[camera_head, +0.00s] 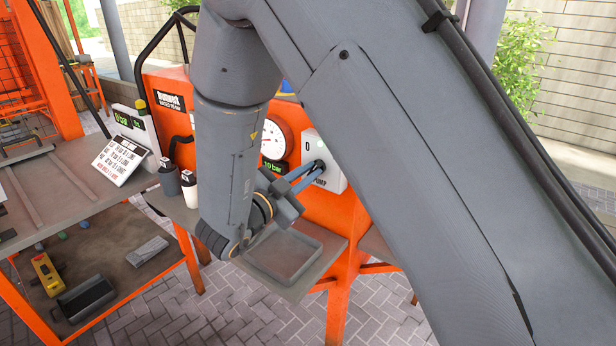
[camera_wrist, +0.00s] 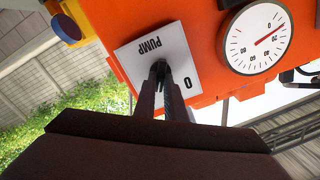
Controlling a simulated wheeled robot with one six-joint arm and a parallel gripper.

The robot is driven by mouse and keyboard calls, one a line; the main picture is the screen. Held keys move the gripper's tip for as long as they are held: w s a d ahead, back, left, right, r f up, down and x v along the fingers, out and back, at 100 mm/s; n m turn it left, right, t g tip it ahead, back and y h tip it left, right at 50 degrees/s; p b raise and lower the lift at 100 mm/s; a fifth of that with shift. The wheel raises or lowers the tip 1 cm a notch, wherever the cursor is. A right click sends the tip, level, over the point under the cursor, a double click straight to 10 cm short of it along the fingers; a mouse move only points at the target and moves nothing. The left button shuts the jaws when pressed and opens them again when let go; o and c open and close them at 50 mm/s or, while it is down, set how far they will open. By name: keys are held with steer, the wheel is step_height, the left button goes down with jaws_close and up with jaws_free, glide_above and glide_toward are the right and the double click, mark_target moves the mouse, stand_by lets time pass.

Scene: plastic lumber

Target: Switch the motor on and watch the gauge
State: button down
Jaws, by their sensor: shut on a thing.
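The white switch box (camera_head: 334,180) marked "PUMP" and "0" is on the front of the orange machine. It fills the middle of the wrist view (camera_wrist: 130,60). My gripper (camera_head: 316,170) is at the box, its fingers shut on the small dark switch knob, mostly hidden between the fingertips (camera_wrist: 161,72). The round white gauge (camera_head: 270,142) is left of the box, partly behind my arm. The wrist view shows the gauge (camera_wrist: 250,55) upside down, its red needle off to one side; I cannot read its value exactly. A green display below it seems to read 10 bar.
A grey tray (camera_head: 283,256) sits on a shelf below the box. At left are two bottles (camera_head: 169,178), a printed sign (camera_head: 121,159) and a workbench (camera_head: 60,190). A blue and yellow knob (camera_wrist: 66,28) is near the box in the wrist view.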

steer(key=shift+m, duration=0.4)
steer(key=c, duration=1.8)
jaws_free()
steer(key=shift+s+a, duration=0.1)
steer(key=b+v, duration=0.2)
steer(key=v, duration=0.5)
steer(key=shift+s+a, duration=0.15)
steer(key=shift+s, duration=0.1)
